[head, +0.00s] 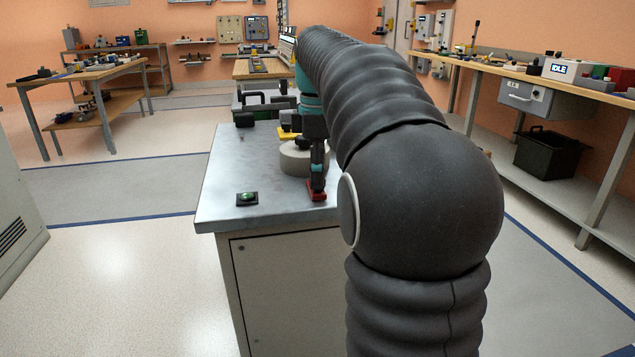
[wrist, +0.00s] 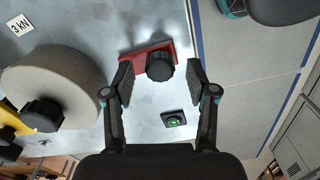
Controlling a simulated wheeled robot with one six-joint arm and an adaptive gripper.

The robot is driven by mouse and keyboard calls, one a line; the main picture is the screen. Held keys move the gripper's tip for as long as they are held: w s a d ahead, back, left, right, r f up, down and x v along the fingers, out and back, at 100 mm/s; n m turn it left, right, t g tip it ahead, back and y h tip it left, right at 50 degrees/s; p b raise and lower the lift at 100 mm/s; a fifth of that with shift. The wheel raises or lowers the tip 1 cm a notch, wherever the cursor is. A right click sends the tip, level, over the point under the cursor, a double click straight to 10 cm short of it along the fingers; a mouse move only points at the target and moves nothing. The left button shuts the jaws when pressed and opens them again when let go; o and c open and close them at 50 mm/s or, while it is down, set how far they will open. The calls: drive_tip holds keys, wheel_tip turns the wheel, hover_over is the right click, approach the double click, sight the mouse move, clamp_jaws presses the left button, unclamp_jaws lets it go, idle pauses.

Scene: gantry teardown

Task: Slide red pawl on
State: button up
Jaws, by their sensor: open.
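The red pawl (wrist: 134,52) is a flat red piece with a black knob (wrist: 160,67) on it, on the grey metal top. My gripper (wrist: 160,78) is open, with one finger on each side of the knob. In the head view the red pawl (head: 317,194) shows at the bench's near part, directly below my gripper (head: 318,175). My arm hides part of the area to its right.
A round grey-beige disc (wrist: 62,75) with a black knob stands left of the pawl, beside a yellow part (wrist: 10,122). A small black box with a green button (head: 247,198) sits near the front edge. A "3 kN" label (wrist: 20,25) is on the bench top (head: 226,180).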

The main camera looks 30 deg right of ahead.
drive_tip(key=shift+f, duration=0.75)
drive_tip(key=shift+c, duration=0.2)
clamp_jaws()
drive_tip(key=shift+w+d+r, duration=0.1)
drive_tip(key=shift+w, duration=0.05)
drive_tip(key=w+p, duration=0.2)
drive_tip(key=w, duration=0.1)
drive_tip(key=shift+d, duration=0.4)
drive_tip(key=shift+a, duration=0.1)
drive_tip(key=shift+o, duration=0.2)
unclamp_jaws()
drive_tip(key=shift+w, duration=0.1)
